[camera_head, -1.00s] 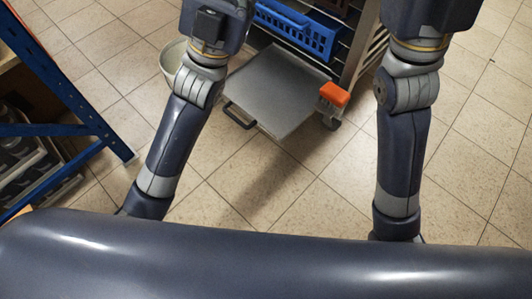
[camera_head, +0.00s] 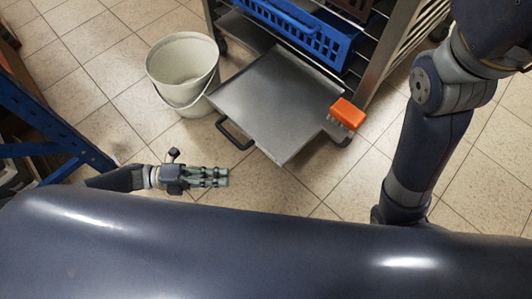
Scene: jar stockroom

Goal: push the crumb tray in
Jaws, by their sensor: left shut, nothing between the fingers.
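The crumb tray (camera_head: 272,100) is a flat grey metal sheet low in the rack (camera_head: 392,50). It sticks far out of the rack's front. Its dark handle (camera_head: 233,136) is on the near left edge. My left gripper (camera_head: 222,177) is shut and empty, low in the picture. It lies just below the handle in the picture, and I see a gap between them. My right arm comes down at the right, and its gripper is out of view.
A white bucket (camera_head: 181,64) stands on the floor left of the tray, close to its edge. An orange brush (camera_head: 347,112) is at the tray's right corner. A blue crate (camera_head: 298,32) sits in the rack above. Blue shelving (camera_head: 55,140) stands at left.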

